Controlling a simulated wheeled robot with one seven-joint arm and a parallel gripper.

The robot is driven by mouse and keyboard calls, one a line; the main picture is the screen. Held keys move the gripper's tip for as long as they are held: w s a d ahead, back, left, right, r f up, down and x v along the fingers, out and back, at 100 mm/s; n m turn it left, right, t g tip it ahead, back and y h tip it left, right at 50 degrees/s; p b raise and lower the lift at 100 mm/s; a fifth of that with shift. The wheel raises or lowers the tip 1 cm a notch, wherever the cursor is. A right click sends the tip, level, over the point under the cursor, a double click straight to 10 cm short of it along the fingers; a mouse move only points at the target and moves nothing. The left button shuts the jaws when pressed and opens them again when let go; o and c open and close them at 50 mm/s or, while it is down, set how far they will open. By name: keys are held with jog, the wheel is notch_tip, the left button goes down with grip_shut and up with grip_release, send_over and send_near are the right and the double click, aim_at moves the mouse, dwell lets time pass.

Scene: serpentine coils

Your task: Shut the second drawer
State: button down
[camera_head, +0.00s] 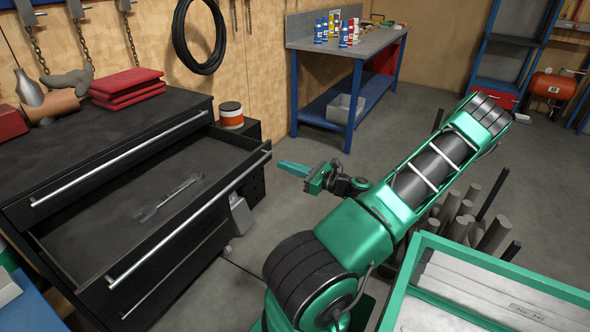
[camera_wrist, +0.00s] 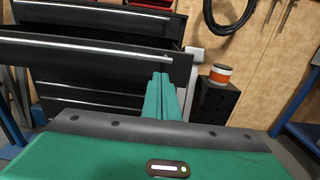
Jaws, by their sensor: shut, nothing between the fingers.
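The second drawer (camera_head: 75,225) of the black cabinet (camera_head: 130,125) is pulled well out, with a wrench (camera_head: 165,197) lying inside. Its long silver handle (camera_head: 190,217) runs along the front. In the wrist view the drawer front (camera_wrist: 90,55) spans the left, in front of the cabinet. My green gripper (camera_head: 293,168) is shut and empty, just right of the far end of the drawer front, pointing toward it. In the wrist view the closed fingers (camera_wrist: 160,95) overlap the right end of the drawer front. I cannot tell whether they touch it.
The top drawer, with its silver handle (camera_head: 120,160), is shut. Red folded cloths (camera_head: 127,84) lie on the cabinet top. An orange and white tin (camera_head: 231,115) stands on a black box behind. A blue workbench (camera_head: 350,45) stands at the back. Floor between is clear.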

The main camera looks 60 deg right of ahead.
aim_at(269, 160)
jog(key=w, duration=0.7)
jog(key=shift+w+a, duration=0.15)
jog(key=shift+w, duration=0.05)
